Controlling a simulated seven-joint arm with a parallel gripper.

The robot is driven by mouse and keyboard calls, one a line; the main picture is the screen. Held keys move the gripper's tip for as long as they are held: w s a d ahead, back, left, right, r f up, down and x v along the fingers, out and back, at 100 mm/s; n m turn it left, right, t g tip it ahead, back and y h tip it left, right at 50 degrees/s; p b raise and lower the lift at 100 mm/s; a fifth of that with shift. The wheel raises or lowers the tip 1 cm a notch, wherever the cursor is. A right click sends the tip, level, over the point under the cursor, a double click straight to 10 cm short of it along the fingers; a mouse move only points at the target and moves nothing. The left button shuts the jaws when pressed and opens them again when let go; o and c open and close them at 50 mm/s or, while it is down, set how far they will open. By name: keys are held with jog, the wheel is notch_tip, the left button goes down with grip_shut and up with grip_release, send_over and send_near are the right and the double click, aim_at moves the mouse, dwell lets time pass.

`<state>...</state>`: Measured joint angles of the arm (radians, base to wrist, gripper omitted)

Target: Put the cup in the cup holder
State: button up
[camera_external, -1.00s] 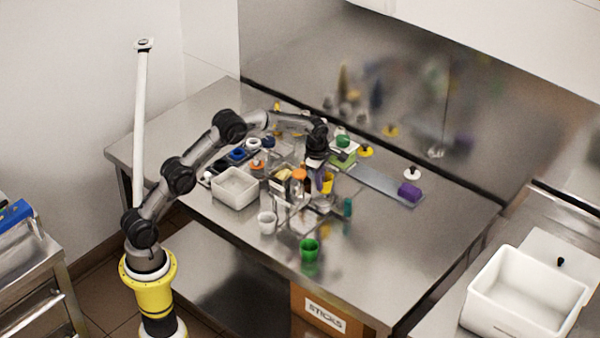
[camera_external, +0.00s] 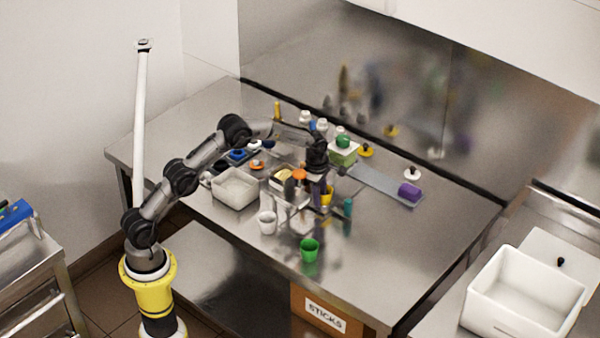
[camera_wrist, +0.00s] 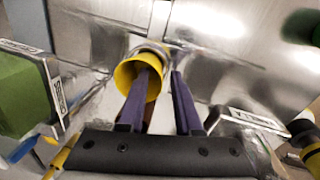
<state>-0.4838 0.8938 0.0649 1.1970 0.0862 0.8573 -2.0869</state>
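The yellow cup (camera_external: 327,196) is at the metal cup holder (camera_external: 292,212) on the steel table. In the wrist view the yellow cup (camera_wrist: 127,74) is tilted in the picture, its mouth facing the camera, with a metal ring (camera_wrist: 152,48) around its far part. My gripper (camera_wrist: 162,73) has its purple fingers apart, one inside the cup's mouth and one outside its right wall. A gap shows beside the outer finger. In the external view my gripper (camera_external: 318,190) points down at the holder and partly hides the cup. How deep the cup sits is hidden.
A green cup (camera_external: 309,251) and a white cup (camera_external: 267,223) are at the holder's front side. A white tub (camera_external: 234,188) is left, a green-sided box (camera_external: 343,152) behind, and a purple item (camera_external: 409,192) right. The table's right front is clear.

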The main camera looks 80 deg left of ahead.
notch_tip(320, 180, up, 12)
jog(key=s+d, duration=0.1)
jog(key=shift+d+r, duration=0.15)
jog(key=shift+d, duration=0.05)
dwell(0.4)
dwell(0.4)
